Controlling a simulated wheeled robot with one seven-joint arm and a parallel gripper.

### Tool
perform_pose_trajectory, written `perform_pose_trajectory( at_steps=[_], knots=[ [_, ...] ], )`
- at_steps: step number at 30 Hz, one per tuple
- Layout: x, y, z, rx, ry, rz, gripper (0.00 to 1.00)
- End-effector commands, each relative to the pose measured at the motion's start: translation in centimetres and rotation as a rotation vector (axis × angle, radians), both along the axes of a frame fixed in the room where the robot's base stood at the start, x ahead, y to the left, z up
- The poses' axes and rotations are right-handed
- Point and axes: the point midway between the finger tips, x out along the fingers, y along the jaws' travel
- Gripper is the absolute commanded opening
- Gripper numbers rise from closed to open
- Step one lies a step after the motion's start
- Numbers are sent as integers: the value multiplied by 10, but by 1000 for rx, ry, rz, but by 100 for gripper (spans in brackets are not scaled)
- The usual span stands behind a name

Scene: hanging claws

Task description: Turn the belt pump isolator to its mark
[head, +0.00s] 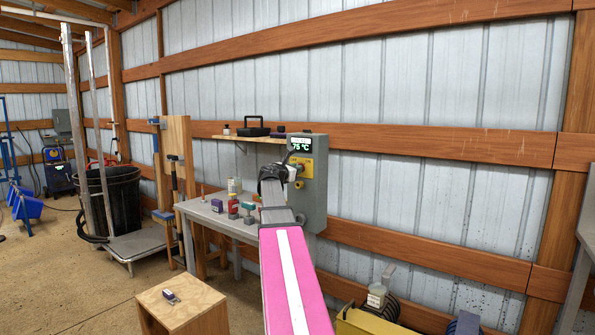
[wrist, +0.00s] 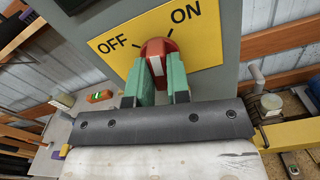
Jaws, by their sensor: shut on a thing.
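The isolator is a red knob (wrist: 157,47) with a white stripe, on a yellow plate (wrist: 205,45) lettered OFF at left and ON at right, with dark tick marks. My gripper (wrist: 163,82) is shut on the knob, one green finger on each side. The knob's stripe points up the plate, between the two words; its exact angle against the ticks is hard to tell. In the head view the plate (head: 307,167) is on a grey control box (head: 315,200) on the wall, and my gripper hides the knob. The box's display (head: 301,144) reads 75 °C.
A grey bench (head: 215,218) with small bottles and blocks stands left of the box. A shelf (head: 235,137) with a black case is above it. A wooden stool (head: 178,305) stands in front, and a yellow container (head: 360,325) is low at right.

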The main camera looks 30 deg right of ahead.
Motion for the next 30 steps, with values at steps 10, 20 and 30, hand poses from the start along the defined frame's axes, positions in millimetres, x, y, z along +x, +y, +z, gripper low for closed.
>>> perform_pose_trajectory(
  at_steps=[10, 20, 30],
  knots=[
    [-1, 0, -1, -143, 349, -1, 0],
    [-1, 0, -1, -187, 454, -1, 0],
    [-1, 0, -1, -247, 601, -1, 0]
  ],
)
